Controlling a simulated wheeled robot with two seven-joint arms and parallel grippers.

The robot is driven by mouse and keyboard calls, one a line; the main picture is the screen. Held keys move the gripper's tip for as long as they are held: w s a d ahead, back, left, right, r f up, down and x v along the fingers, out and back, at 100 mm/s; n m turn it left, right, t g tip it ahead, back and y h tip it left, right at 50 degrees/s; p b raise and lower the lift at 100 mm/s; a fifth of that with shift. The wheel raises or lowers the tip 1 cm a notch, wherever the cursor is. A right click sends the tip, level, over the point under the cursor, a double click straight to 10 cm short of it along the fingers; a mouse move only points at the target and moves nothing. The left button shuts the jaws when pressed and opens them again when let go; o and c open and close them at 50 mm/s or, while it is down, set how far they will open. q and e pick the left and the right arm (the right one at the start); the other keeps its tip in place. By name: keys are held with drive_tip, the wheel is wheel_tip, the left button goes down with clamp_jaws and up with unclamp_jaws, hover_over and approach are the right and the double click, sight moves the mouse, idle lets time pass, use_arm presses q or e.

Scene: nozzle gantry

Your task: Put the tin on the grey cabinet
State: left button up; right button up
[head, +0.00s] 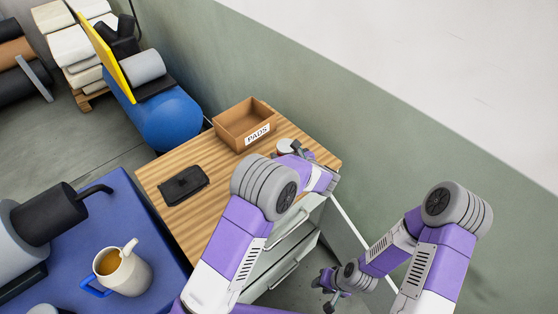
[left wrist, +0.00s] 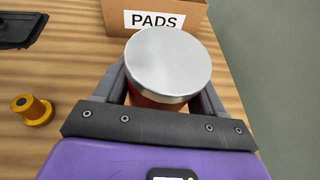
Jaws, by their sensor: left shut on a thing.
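The tin has a round silver lid and a red body, and shows in the left wrist view (left wrist: 168,65). My left gripper (left wrist: 165,95) is shut on it, one finger on each side. In the head view the tin (head: 284,146) is partly hidden by my left gripper (head: 298,151), over the right part of the cabinet's wooden top (head: 225,195). The cabinet has pale grey drawer fronts (head: 285,250). I cannot tell whether the tin's base touches the wood. My right gripper (head: 326,288) hangs low, right of the drawers, with its fingers apart and empty.
An open cardboard box marked PADS (head: 243,125) stands just behind the tin. A black flat item (head: 184,185) lies left on the wood. A small brass-coloured knob (left wrist: 33,110) stands left of the gripper. A blue table with a jug (head: 125,272) is at lower left.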

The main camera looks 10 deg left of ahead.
use_arm(q)
drive_tip(key=shift+w+f, duration=0.15)
drive_tip(key=shift+f, duration=1.9)
drive_tip(key=shift+f+b, duration=0.2)
drive_tip(key=shift+b, duration=0.15)
drive_tip(key=o, duration=1.3)
drive_tip(key=shift+r+p, duration=0.25)
drive_tip(key=shift+p, duration=0.1)
drive_tip(key=v, duration=1.2)
